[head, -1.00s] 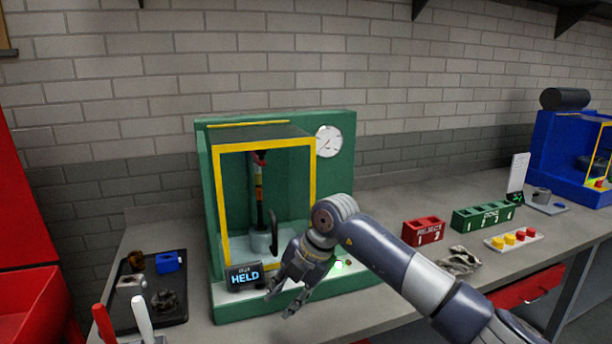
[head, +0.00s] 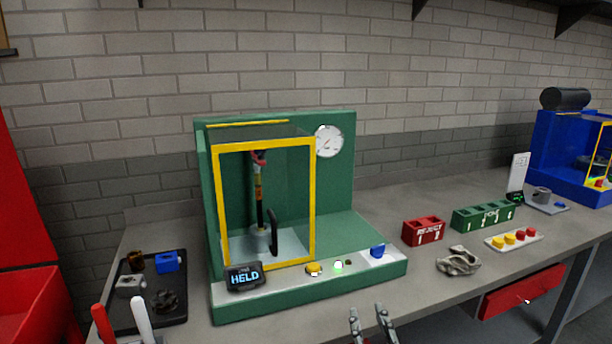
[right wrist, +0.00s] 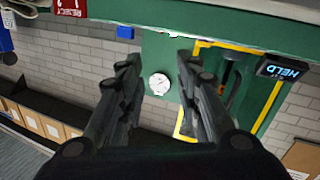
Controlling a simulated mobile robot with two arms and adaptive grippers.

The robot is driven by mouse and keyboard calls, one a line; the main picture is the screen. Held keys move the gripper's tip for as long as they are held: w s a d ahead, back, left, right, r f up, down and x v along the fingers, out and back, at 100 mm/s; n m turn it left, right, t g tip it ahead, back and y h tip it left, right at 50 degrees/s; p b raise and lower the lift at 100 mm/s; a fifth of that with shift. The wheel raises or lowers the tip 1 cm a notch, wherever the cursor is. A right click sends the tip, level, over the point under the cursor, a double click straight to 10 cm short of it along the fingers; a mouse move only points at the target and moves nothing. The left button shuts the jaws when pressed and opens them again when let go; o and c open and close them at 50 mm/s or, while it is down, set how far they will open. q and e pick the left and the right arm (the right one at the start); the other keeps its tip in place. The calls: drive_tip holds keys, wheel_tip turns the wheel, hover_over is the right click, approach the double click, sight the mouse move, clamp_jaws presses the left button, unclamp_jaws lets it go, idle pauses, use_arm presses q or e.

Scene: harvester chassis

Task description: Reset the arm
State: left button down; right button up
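My right gripper (head: 368,318) shows at the bottom edge of the head view, in front of the bench. Its two fingers are apart and nothing is between them; the right wrist view also shows it open and empty (right wrist: 157,62). The rest of the right arm is out of the head view. The green test machine (head: 300,298) stands on the bench behind the gripper, clear of it. My left gripper is not in view.
The machine has a yellow-framed door, a gauge (head: 328,141), a "HELD" display (head: 244,277), a yellow button (head: 314,269) and a blue part (head: 377,251). A black tray (head: 150,312) with parts lies left. A red drawer (head: 522,292) stands partly open below the bench.

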drive_tip(key=s+d+f+m+g+h, duration=0.1)
drive_tip(key=s+d+f+g, duration=0.25)
drive_tip(key=s+f, duration=0.3)
drive_tip(key=s+d+f+m+g+h, duration=0.1)
drive_tip(key=s+d+f+g, duration=0.25)
drive_tip(key=s+f, duration=0.3)
drive_tip(key=s+d+f+n+g+y, duration=0.1)
drive_tip(key=s+f+g, duration=0.3)
drive_tip(key=s, duration=0.5)
drive_tip(key=s+f+g, duration=0.3)
drive_tip(key=s, duration=0.6)
wheel_tip(320, 180, down, 26)
drive_tip(key=g, duration=0.1)
drive_tip(key=s+d+f+g, duration=0.1)
drive_tip(key=s+d+f, duration=0.2)
drive_tip(key=s+f, duration=1.3)
drive_tip(key=shift+s+f+n, duration=0.3)
drive_tip(key=shift+s+f, duration=0.05)
drive_tip(key=shift+s, duration=0.7)
